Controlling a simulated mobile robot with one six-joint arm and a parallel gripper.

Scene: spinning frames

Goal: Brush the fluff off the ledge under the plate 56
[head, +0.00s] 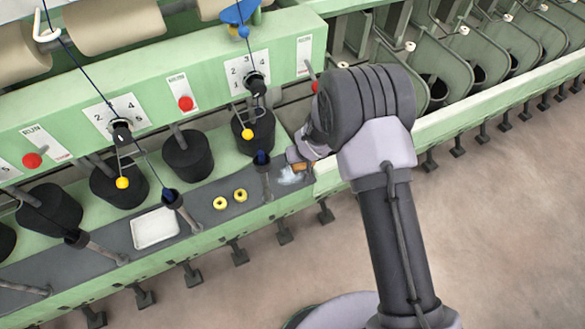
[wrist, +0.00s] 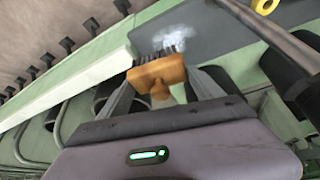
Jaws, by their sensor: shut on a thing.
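My gripper (head: 296,155) is shut on a small orange-brown brush (wrist: 156,73) with dark bristles; part of the brush also shows in the head view (head: 301,166). White fluff (head: 290,176) lies near the right end of the dark grey ledge (head: 208,188). In the wrist view the bristle tips are at the near edge of the fluff (wrist: 172,38); I cannot tell whether they press on the ledge.
Two yellow rings (head: 230,199) and a white tray (head: 155,228) lie on the ledge to the left. A spindle tube with a dark blue top (head: 262,158) stands just left of the brush. Black cylinders (head: 188,155) line the back. Open floor (head: 500,220) lies at right.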

